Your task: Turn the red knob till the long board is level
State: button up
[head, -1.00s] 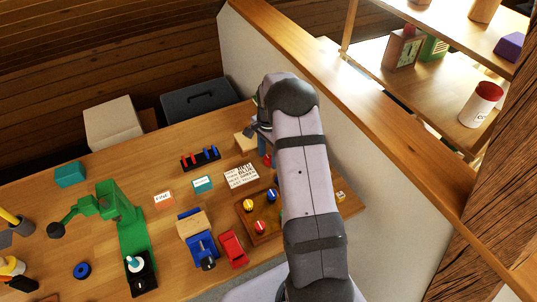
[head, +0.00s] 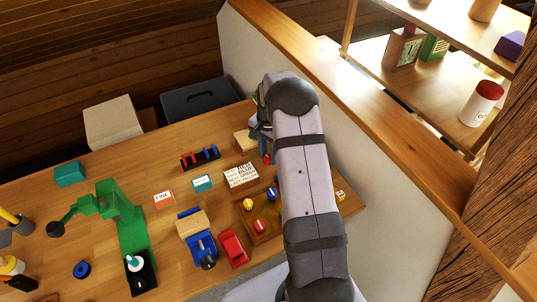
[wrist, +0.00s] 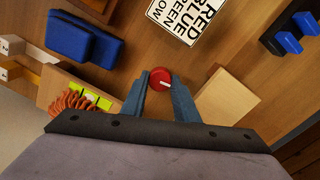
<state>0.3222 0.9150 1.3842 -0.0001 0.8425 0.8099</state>
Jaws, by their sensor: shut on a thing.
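In the head view my own arm hides most of the gripper. Pale timber shows on both sides of the fingers in the wrist view: one piece at the left (wrist: 66,84) and one at the right (wrist: 228,97). I cannot tell whether they are one long board, or its tilt. A yellow-green vial-like part (wrist: 92,97) lies beside the left piece.
A sign with colour words (wrist: 184,22) and dark blue blocks (wrist: 82,38) lie near the gripper. In the head view, a wooden box with small knobs (head: 265,238), a red clamp-like thing (head: 233,248) and a green stand (head: 133,235) are on the bench. A low wall (head: 350,160) stands to the right.

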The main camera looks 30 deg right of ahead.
aim_at(268, 157)
jog(key=n, duration=0.4)
jog(key=shift+n, duration=0.3)
jog(key=n, duration=0.4)
jog(key=shift+n, duration=0.4)
jog(key=o, duration=1.1)
jog(key=shift+c, duration=0.2)
jog(key=shift+r+b, duration=0.95)
jog(key=shift+r, duration=2.7)
